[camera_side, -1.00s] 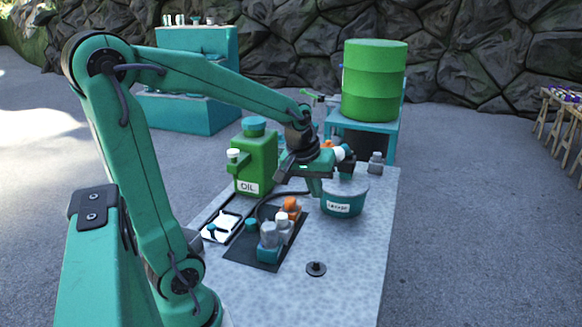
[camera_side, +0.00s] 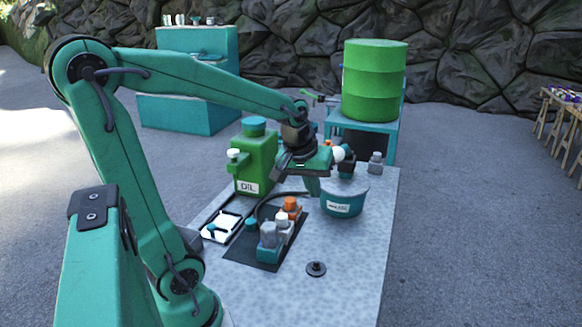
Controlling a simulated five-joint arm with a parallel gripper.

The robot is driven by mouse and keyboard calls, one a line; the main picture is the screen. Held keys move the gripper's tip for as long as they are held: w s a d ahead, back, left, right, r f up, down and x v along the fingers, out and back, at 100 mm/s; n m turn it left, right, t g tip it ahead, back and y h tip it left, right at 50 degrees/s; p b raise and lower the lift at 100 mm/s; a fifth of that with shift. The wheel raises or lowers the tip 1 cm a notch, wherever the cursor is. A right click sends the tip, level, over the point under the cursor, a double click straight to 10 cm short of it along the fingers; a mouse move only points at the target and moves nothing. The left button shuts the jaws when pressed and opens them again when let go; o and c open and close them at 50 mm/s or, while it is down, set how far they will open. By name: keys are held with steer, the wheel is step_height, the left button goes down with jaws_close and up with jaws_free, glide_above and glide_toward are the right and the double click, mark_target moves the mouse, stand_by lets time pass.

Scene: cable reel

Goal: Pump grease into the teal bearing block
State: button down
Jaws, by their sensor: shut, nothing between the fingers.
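My gripper (camera_side: 312,186) is shut and empty, pointing down just left of the tub's back rim. The teal grease tub (camera_side: 342,206) has a white label and stands on the bench right of centre. A round white knob (camera_side: 338,154) shows just behind my gripper; what it is fixed to is mostly hidden. Small blocks stand on a dark mat (camera_side: 248,249) at the front. One is teal with a grey top (camera_side: 269,240), probably the bearing block. Others are white-topped (camera_side: 282,222) and orange (camera_side: 291,205). A dark hose (camera_side: 265,203) curves behind them.
A green oil can (camera_side: 255,166) stands at the back left of the bench. A white tray (camera_side: 221,228) lies left of the mat. A black disc (camera_side: 316,268) lies on the clear front part. A green drum (camera_side: 374,80) stands on a teal stand behind.

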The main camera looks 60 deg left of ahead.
stand_by(0.4)
step_height(320, 180, up, 20)
glide_above(335, 148)
steer(key=s, duration=0.3)
steer(key=shift+d+r+g, duration=0.15)
steer(key=shift+d+g, duration=0.2)
steer(key=shift+g, duration=0.05)
steer(key=x, duration=1.2)
steer(key=shift+s+d+f, duration=0.1)
steer(key=shift+s+f, duration=0.1)
steer(key=shift+f, duration=0.1)
steer(key=shift+w+d+f, duration=0.1)
steer(key=shift+d+f, duration=0.05)
steer(key=shift+f, duration=0.6)
steer(key=shift+d+f, duration=0.1)
steer(key=shift+f, duration=0.05)
